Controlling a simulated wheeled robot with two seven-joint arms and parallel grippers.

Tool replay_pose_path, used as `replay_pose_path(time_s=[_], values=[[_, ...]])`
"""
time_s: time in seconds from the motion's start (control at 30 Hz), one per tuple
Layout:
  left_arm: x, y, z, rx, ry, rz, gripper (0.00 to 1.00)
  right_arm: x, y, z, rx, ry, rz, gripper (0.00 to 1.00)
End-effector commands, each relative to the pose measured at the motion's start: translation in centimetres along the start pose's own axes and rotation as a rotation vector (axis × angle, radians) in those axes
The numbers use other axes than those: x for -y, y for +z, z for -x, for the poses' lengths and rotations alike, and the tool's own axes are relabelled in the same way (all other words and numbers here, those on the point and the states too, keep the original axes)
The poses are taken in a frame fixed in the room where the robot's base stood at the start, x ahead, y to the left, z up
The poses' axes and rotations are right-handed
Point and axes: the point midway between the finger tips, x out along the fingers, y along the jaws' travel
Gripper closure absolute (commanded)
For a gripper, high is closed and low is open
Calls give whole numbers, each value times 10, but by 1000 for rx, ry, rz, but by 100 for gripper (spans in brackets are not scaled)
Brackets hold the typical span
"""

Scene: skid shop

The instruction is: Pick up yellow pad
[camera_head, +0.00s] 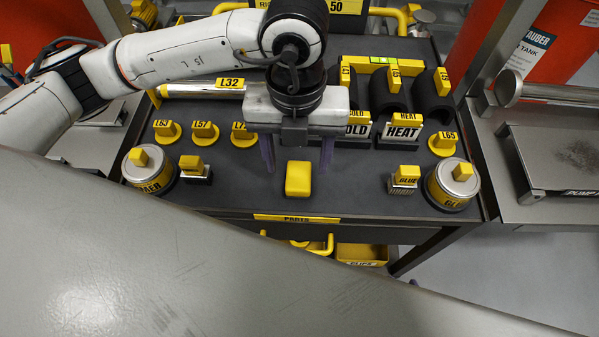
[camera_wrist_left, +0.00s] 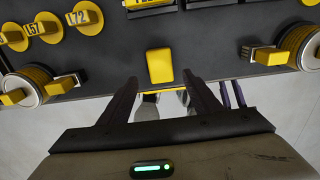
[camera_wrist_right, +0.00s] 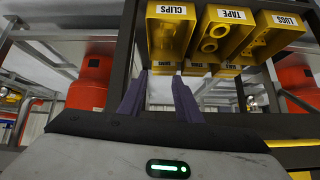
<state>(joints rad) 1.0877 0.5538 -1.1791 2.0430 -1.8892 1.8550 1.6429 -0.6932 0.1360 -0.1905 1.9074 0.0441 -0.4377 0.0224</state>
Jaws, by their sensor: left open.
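The yellow pad (camera_head: 298,179) is a small rounded yellow block on the dark top of the cart, near its front edge. My left gripper (camera_head: 298,168) is open above the cart top, with one finger to each side of the pad in the head view. In the left wrist view the pad (camera_wrist_left: 160,66) lies just beyond the open fingertips (camera_wrist_left: 169,85), apart from them. My right gripper (camera_wrist_right: 160,82) shows in the right wrist view, its fingers apart with nothing between them, facing labelled yellow bins.
A GLUE block (camera_head: 404,178) and a round tin (camera_head: 452,184) stand right of the pad. Another tin (camera_head: 149,170) and yellow tags like L57 (camera_head: 204,133) stand left. HEAT and COLD blocks (camera_head: 402,131) are behind. A CLIPS bin (camera_wrist_right: 170,30) hangs before my right gripper.

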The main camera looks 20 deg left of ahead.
Motion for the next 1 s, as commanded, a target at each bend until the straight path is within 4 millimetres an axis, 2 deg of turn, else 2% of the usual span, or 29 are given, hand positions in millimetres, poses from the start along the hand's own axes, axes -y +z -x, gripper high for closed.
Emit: replay_pose_path(time_s=[0.13,0.4,0.7,0.77,0.97,1.0], values=[[0,2,-11,-1,2,1,42,0,-1,2,2,0,0,69],[1,6,-49,-1,1,1,42,0,-8,5,-5,0,1,69],[1,6,-55,0,-1,-1,42,0,-14,3,-16,1,2,69],[1,6,-55,0,-1,-1,51,0,-14,3,-16,1,2,69],[1,6,-55,0,-1,-1,84,0,-14,4,-16,1,2,69],[1,6,-55,0,-1,-1,86,0,-13,4,-16,1,2,69]])
